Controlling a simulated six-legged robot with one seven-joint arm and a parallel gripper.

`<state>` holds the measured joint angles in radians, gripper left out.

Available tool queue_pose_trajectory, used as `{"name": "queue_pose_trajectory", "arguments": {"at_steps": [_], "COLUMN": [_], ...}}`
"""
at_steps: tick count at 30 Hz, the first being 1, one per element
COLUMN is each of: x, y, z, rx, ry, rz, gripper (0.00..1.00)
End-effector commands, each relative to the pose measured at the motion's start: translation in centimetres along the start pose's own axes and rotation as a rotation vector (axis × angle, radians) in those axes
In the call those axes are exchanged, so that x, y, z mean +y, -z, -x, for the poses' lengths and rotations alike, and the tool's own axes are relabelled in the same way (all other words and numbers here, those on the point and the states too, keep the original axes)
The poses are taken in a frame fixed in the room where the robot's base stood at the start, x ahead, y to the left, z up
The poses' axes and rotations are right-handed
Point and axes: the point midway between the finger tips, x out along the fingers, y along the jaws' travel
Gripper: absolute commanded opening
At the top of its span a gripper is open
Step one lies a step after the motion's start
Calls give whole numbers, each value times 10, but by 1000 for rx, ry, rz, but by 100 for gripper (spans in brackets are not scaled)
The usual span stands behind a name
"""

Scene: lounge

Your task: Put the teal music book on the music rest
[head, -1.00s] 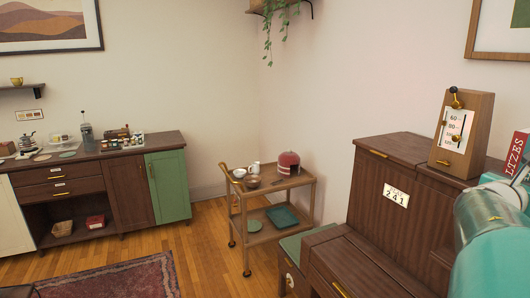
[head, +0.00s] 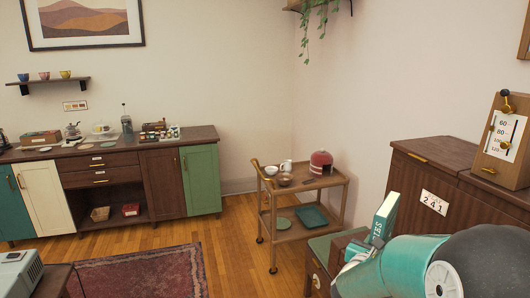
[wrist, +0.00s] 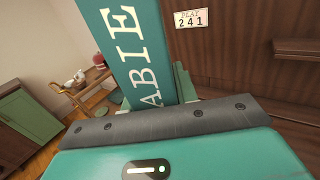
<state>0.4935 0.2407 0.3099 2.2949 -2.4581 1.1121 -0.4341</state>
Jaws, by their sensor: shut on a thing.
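The teal music book (head: 384,214) stands upright, slightly tilted, in my gripper (head: 368,246), in front of the brown wooden piano (head: 432,158). In the wrist view the book (wrist: 138,45) rises large from the jaws, with white letters "ABIE" on its teal face. My gripper is shut on its lower end, which is partly hidden. The book is left of the "PLAY 241" card (head: 434,202). A short wooden ledge (wrist: 300,47) shows on the piano's front in the wrist view; I cannot tell whether it is the music rest.
A wooden metronome-like box (head: 504,140) stands on the piano top. A trolley (head: 335,180) with bowls and a red domed object (head: 321,163) stands in the corner. A cabinet (head: 160,185) lines the back wall. Bare floor and a red rug (head: 150,275) lie at left.

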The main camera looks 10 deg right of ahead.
Motion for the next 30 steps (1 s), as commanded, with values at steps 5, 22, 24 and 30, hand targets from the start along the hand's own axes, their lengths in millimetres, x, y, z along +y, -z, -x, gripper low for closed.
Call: {"name": "queue_pose_trajectory", "arguments": {"at_steps": [5,22,24,30], "x": [75,167,166,161], "y": [46,106,105,102], "z": [49,153,153,143], "rx": [5,-2,-2,-4], "ry": [-184,-498,-497,-473], "rz": [3,-2,-2,-2], "gripper": [0,0,0,0]}}
